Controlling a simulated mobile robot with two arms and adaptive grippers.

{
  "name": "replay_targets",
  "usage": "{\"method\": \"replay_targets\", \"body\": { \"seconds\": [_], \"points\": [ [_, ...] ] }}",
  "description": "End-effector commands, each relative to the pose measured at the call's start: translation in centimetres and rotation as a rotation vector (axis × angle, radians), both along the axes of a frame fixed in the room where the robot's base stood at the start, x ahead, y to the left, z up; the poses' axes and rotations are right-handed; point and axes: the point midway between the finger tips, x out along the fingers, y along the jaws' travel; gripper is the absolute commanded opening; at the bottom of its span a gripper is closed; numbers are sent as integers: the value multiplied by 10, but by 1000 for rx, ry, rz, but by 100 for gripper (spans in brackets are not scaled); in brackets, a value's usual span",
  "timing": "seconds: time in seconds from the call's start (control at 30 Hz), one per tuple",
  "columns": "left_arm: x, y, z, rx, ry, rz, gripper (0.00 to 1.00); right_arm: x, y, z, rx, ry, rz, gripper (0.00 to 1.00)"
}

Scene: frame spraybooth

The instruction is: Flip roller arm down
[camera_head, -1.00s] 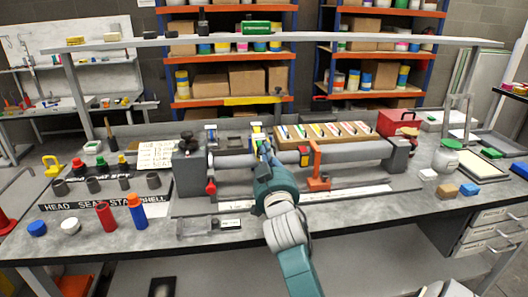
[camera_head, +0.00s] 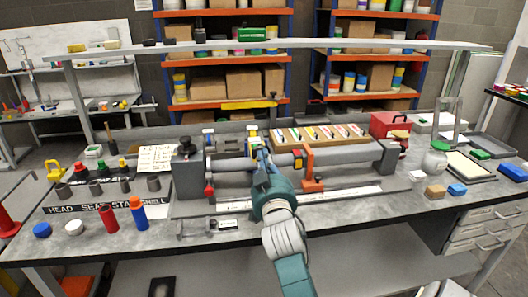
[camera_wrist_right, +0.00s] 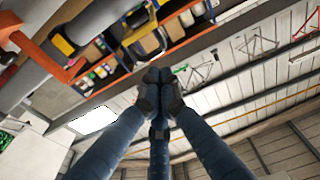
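A long grey bench fixture (camera_head: 345,155) with horizontal tubes lies across the workbench. An orange arm (camera_head: 312,172) stands upright on it, just right of my right gripper. What looks like the same orange arm shows at the left of the right wrist view (camera_wrist_right: 25,45). I cannot tell for sure which part is the roller arm. My right gripper (camera_head: 265,158) is in front of the tubes, near a yellow-and-blue upright part (camera_head: 252,138). In the right wrist view its fingertips (camera_wrist_right: 158,88) are together, with nothing seen between them. My left gripper is not in view.
Red (camera_head: 107,218) and blue-and-orange (camera_head: 138,212) cylinders stand front left.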

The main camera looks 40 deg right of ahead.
Motion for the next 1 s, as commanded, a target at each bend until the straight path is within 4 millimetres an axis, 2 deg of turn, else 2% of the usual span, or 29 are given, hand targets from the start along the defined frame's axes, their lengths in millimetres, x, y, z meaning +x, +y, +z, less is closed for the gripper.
{"method": "replay_targets", "body": {
  "seconds": [0.03,0.1,0.3,0.5,1.0],
  "points": [
    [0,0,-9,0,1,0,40,-6,4,-14,4,2,-1,0],
    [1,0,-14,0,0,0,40,-13,9,-24,3,1,0,0],
    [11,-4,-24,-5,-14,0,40,-29,19,-44,1,1,-1,0],
    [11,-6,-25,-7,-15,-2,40,-35,22,-49,0,-1,-1,0],
    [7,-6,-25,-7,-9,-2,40,-34,23,-48,-1,-2,0,0]
  ]
}}
